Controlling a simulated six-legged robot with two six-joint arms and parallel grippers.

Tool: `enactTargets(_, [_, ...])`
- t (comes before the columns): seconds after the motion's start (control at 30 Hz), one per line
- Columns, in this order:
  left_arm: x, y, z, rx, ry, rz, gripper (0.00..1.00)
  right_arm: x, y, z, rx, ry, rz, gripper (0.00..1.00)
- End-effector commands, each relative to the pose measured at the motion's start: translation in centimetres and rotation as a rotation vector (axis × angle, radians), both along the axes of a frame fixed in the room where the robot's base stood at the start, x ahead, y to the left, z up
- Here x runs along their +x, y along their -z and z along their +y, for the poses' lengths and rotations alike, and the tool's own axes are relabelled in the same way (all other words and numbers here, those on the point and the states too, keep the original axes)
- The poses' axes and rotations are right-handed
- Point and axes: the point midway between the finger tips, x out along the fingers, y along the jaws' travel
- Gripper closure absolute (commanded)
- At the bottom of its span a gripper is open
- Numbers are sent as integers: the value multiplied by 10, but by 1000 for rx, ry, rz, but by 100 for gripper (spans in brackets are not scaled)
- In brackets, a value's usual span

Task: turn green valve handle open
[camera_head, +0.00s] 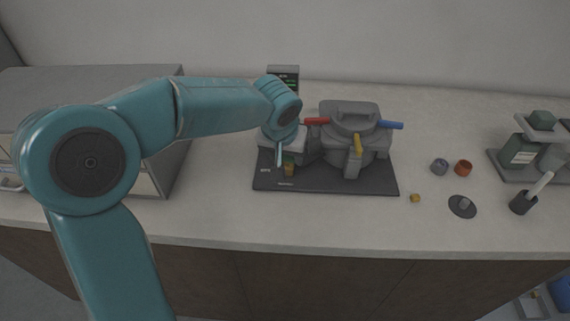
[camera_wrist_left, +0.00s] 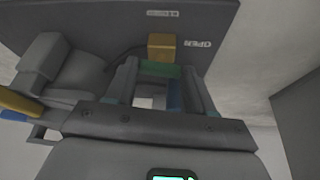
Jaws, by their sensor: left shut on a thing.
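My left gripper (camera_head: 287,156) reaches down over the left part of the dark base plate (camera_head: 340,187). In the left wrist view, its two fingers (camera_wrist_left: 160,82) stand on either side of the green valve handle (camera_wrist_left: 160,68) and are shut on it. A yellow block (camera_wrist_left: 162,46) adjoins the handle, close to the OPEN label (camera_wrist_left: 196,44); another label (camera_wrist_left: 162,13), apparently CLOSED, lies farther off. In the head view the wrist and fingers mostly hide the handle, and the yellow block (camera_head: 289,170) shows just below. My right gripper is not in view.
A grey box (camera_head: 165,165) stands at left. Small cups, a dark disc (camera_head: 462,206) and a rack lie at right. The counter's front strip is clear.

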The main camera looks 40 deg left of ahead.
Motion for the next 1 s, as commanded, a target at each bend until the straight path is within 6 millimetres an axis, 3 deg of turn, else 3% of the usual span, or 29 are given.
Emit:
enactTargets(0.3, [2,-1,-1,0,-143,-9,77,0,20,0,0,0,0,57])
enactTargets(0.9, [2,-3,-1,0,-181,-7,77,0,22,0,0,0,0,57])
enactTargets(0.93, [2,-3,-1,0,-181,-7,44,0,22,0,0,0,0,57])
enactTargets(1.0, [2,-3,-1,-1,-181,-6,21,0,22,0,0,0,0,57])
